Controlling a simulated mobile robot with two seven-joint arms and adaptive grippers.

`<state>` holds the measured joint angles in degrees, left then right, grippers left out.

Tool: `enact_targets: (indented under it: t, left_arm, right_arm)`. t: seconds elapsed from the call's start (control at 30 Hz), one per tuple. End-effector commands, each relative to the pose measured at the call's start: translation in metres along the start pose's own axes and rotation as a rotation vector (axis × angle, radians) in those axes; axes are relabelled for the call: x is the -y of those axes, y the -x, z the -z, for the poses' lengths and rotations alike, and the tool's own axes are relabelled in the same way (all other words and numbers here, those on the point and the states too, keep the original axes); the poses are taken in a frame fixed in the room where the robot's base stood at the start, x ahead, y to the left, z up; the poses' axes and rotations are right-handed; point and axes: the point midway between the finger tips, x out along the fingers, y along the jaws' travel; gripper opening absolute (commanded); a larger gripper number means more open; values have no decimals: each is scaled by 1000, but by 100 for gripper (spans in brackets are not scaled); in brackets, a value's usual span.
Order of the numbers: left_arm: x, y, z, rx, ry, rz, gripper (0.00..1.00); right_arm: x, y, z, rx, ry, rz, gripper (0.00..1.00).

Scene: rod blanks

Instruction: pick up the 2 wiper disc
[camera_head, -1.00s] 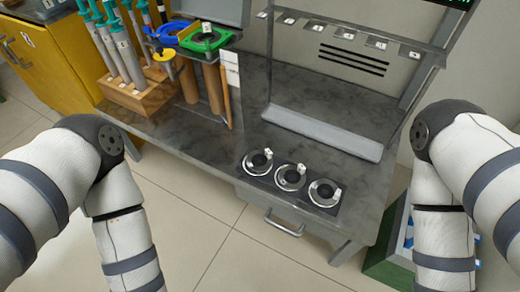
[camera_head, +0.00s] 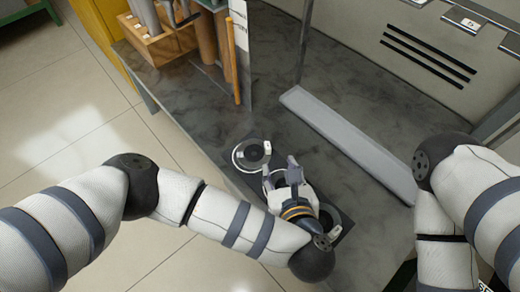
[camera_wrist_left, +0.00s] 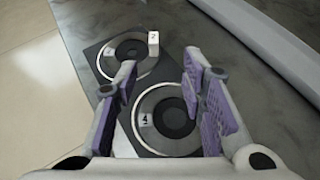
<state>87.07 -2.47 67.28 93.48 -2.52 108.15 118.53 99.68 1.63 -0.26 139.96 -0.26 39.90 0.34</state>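The wiper disc by the tag reading 2 (camera_wrist_left: 126,56) is a dark disc with a pale ring on a dark plate; it also shows in the head view (camera_head: 251,155). A similar disc (camera_wrist_left: 174,117), with a mark that looks like 4 on its ring, sits nearer in the left wrist view. My left gripper (camera_head: 281,170) is open and empty over this nearer, middle disc. Its purple-padded fingers (camera_wrist_left: 160,72) stand apart above that disc, and the tagged 2 disc lies beyond the left finger. My right gripper is out of view.
A third disc (camera_head: 328,221) is partly hidden by my left arm. A long grey bar (camera_head: 345,143) lies on the dark bench (camera_head: 262,85). A wooden tool block (camera_head: 158,40) and upright brown rods (camera_head: 206,40) stand at the back left.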

Motion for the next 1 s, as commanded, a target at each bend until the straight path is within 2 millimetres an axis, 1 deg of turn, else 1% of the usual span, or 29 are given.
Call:
enact_targets:
  t: [0.03,0.1,0.2,0.27,0.43,0.5,0.6,0.77,0.8,0.87,0.9,0.97,1.0]
  left_arm:
    - [-1,-14,2,1,-1,-4,37]
    - [-1,-29,1,1,-2,-2,37]
    - [-1,-43,2,0,-3,0,37]
    - [-1,-49,1,-1,-4,1,37]
    - [-9,-82,-2,1,-4,0,37]
    - [-8,-93,-1,0,-4,2,37]
    - [-8,-100,-2,-1,-5,3,37]
    - [-8,-100,-3,-1,-5,4,37]
    - [-8,-100,-3,-1,-5,4,35]
    - [-8,-100,-3,-1,-5,4,22]
    - [-8,-100,-3,-1,-5,4,12]
    - [-7,-99,-3,-1,-5,4,0]
    - [-7,-99,-3,-1,-5,4,0]
  right_arm:
    - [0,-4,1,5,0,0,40]
    - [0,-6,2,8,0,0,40]
    - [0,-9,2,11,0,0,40]
    - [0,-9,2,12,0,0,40]
    - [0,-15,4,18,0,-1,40]
    - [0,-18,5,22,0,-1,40]
    - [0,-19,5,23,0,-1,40]
    - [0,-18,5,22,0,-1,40]
    - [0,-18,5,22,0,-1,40]
    - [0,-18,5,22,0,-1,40]
    - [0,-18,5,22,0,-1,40]
    - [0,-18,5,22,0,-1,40]
    - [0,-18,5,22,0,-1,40]
